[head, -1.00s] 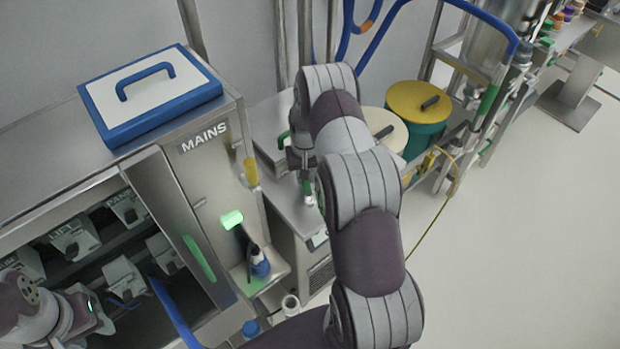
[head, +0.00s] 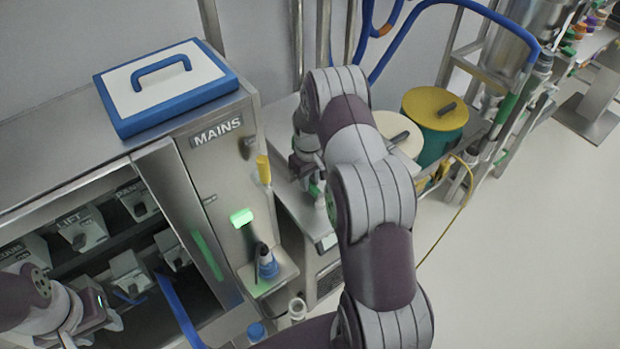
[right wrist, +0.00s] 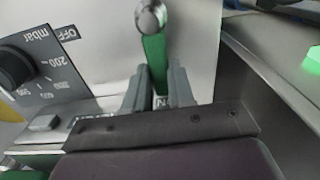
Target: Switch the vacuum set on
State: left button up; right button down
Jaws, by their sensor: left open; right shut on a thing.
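The vacuum set's panel (right wrist: 105,40) shows in the right wrist view, with a black dial (right wrist: 15,68) marked in mbar and an OFF label at its upper left. A green lever (right wrist: 154,58) with a round metal end hangs between the fingers of my right gripper (right wrist: 159,88), which is shut on it. A partly covered label, ending in N, shows at the fingertips. In the head view my right gripper (head: 316,187) is at the steel unit beside the MAINS cabinet, partly hidden by my arm. My left gripper (head: 108,312) is open at the lower left.
The MAINS cabinet (head: 228,175) stands left of the unit, with a yellow handle (head: 264,170) and a small shelf (head: 270,280) sticking out. A blue-rimmed lid (head: 165,85) lies on top. Lidded drums (head: 435,107) stand behind my right arm. The right floor is open.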

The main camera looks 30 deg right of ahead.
jog(key=shift+w+d+r, duration=0.1)
jog(key=shift+w+r, duration=0.15)
jog(key=c, duration=1)
grip_release()
jog(key=shift+o, duration=0.2)
jog(key=shift+s+f, duration=0.1)
jog(key=shift+s, duration=0.1)
notch_tip(320, 180, up, 13)
jog(key=b, duration=0.2)
jog(key=shift+b, duration=0.3)
jog(key=shift+f, duration=0.1)
